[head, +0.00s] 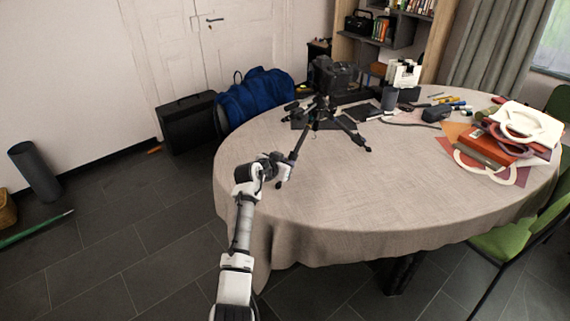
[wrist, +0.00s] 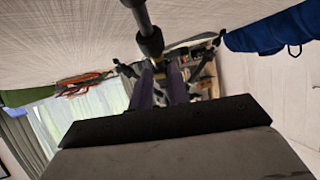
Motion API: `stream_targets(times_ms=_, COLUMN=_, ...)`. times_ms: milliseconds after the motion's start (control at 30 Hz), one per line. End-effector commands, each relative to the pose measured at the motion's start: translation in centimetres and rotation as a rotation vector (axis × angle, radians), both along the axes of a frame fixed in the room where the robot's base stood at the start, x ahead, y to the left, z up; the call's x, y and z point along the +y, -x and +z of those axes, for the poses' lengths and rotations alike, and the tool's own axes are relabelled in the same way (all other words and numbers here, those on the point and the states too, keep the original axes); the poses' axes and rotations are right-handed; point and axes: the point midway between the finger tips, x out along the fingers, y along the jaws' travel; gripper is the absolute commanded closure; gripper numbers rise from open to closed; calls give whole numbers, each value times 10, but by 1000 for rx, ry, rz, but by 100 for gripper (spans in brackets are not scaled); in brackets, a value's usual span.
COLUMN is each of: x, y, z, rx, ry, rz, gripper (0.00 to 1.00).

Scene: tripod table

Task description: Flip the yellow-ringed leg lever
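The black tripod (head: 318,112) stands on the round, cloth-covered table (head: 400,195) with its legs spread. One leg (head: 299,140) reaches toward me, its lower part close to my gripper (head: 275,165). In the wrist view, a dark leg with a thick collar (wrist: 150,42) comes down from the top, just by my fingertips (wrist: 161,68). The two fingers show a narrow gap between them, with nothing visibly held. Whether a finger touches the leg I cannot tell.
A red box (head: 490,143) and paper shapes lie at the right. The front middle of the table is clear. A blue bag (head: 255,95) is beyond the left edge.

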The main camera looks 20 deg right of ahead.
Motion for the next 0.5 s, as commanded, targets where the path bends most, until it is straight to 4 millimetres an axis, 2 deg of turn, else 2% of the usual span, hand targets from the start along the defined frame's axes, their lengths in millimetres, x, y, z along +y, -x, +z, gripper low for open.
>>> stream_targets(times_ms=33, x=0, y=0, z=0, rx=0, ry=0, rz=0, gripper=89)
stream_targets(times_ms=100, x=0, y=0, z=0, rx=0, ry=0, rz=0, gripper=96)
stream_targets(times_ms=500, x=0, y=0, z=0, rx=0, ry=0, rz=0, gripper=96)
